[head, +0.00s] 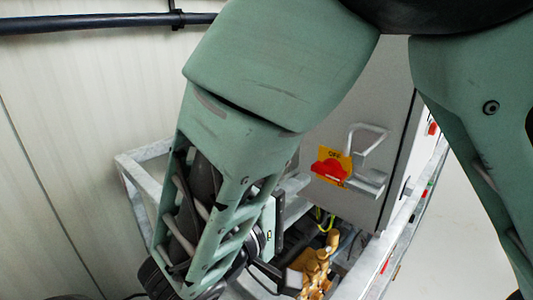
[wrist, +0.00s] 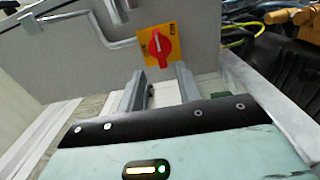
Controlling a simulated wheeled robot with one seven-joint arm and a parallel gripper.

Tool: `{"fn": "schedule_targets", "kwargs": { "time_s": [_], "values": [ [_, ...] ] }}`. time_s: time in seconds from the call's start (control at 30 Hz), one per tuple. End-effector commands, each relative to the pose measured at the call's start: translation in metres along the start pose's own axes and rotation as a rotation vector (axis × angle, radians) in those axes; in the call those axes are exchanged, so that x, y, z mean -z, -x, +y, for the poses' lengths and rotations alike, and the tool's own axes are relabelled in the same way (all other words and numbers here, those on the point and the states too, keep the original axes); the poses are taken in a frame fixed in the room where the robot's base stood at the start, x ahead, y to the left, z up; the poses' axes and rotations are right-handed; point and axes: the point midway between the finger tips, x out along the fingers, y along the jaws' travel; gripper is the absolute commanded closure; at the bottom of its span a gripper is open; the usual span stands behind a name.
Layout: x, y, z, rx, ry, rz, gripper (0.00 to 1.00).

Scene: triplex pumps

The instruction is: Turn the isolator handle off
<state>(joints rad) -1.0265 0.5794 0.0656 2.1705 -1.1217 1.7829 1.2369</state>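The isolator handle is a red rotary knob (head: 331,168) on a yellow plate (head: 335,154) on the grey cabinet's face. "OFF" is printed at the plate's top in the head view. In the wrist view the knob (wrist: 159,47) shows above and between my fingertips, its pale line roughly upright in the picture; the plate's lettering is too small to read surely. My gripper (wrist: 160,73) is open and empty, its two grey fingers apart and pointing towards the knob, with no clear contact. In the head view my arm hides most of my gripper.
A bent metal bar handle (head: 368,140) stands out from the grey cabinet (head: 385,95) beside the plate. A pale metal frame (head: 140,160) surrounds the base. Brass fittings (head: 318,265) and a yellow-green cable (head: 326,222) lie below. A pale wall is at the left.

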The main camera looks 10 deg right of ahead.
Motion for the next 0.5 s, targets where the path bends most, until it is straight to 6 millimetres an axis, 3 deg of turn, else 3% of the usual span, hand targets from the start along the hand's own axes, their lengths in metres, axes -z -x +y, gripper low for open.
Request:
{"fn": "schedule_targets", "kwargs": {
  "time_s": [0.2,0.5],
  "values": [
    [0.000,-0.045,0.003,-0.001,0.003,-0.003,0.65],
    [0.000,-0.080,0.001,0.000,0.002,-0.001,0.65]
  ]
}}
